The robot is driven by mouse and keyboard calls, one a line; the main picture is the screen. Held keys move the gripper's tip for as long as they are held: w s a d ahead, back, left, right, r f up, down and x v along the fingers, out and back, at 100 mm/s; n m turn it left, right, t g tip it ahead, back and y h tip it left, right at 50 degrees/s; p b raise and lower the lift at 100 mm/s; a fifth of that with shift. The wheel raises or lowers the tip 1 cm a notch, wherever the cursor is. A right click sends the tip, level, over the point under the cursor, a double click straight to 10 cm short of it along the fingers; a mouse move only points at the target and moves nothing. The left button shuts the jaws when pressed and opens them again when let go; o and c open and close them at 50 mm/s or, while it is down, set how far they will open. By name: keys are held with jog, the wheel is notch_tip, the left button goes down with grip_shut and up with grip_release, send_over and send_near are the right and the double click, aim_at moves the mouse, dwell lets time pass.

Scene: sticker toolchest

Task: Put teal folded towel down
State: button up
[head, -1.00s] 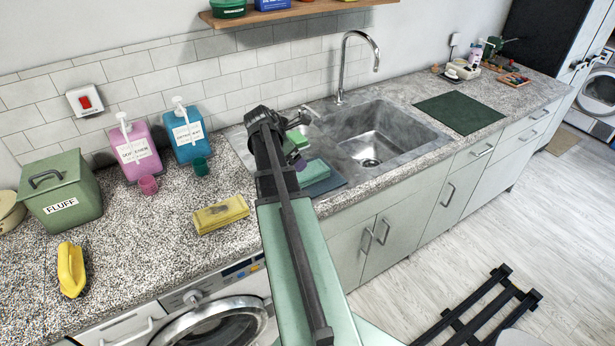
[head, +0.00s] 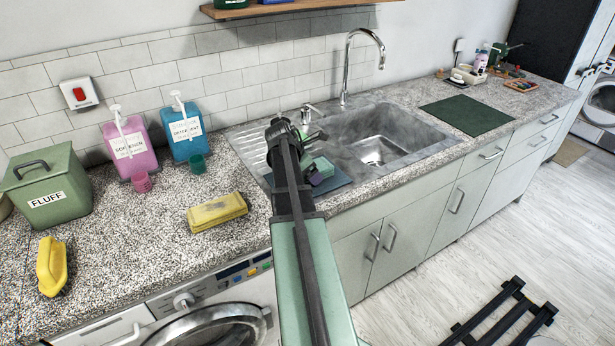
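The teal folded towel (head: 323,167) is at the dark blue mat (head: 337,181), left of the sink basin and just right of my wrist. My gripper (head: 310,160) is beside or over the towel, largely hidden behind my dark wrist. Its fingers cannot be made out, so whether it touches or holds the towel cannot be told. A small purple patch shows against the towel's near left side, and a green bit shows above it.
A yellow folded cloth (head: 217,212) lies left of my arm. Pink (head: 130,148) and blue (head: 185,133) dispensers stand by the wall, near the green FLUFF bin (head: 47,190). The sink basin (head: 378,150) is empty. A dark green mat (head: 466,115) lies bare to its right.

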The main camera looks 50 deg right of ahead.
jog(key=c, duration=0.8)
jog(key=shift+r, duration=0.1)
